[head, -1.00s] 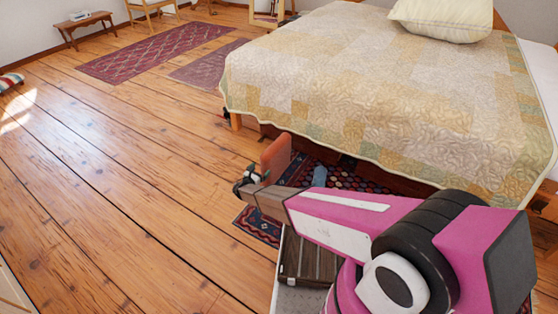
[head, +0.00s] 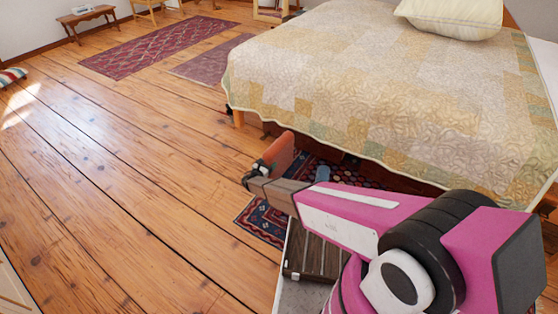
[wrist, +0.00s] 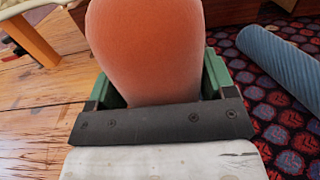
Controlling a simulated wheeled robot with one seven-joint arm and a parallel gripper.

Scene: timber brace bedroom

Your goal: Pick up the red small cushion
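The red small cushion (head: 281,154) is orange-red and stands on edge near the foot of the bed in the head view. In the wrist view the cushion (wrist: 147,50) fills the upper middle, rounded at the top, its lower end hidden behind the dark palm plate. My gripper (head: 256,174) is at the cushion's near left side in the head view. In the wrist view the green fingers of my gripper (wrist: 162,85) are spread wide, one on each side of the cushion. I cannot tell whether they touch it.
The bed (head: 400,90) stands just beyond. A blue rolled item (wrist: 285,65) lies on the patterned rug (wrist: 285,130) to the right. A dark slatted item (head: 318,256) is below my arm. The wooden floor (head: 110,190) at left is clear.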

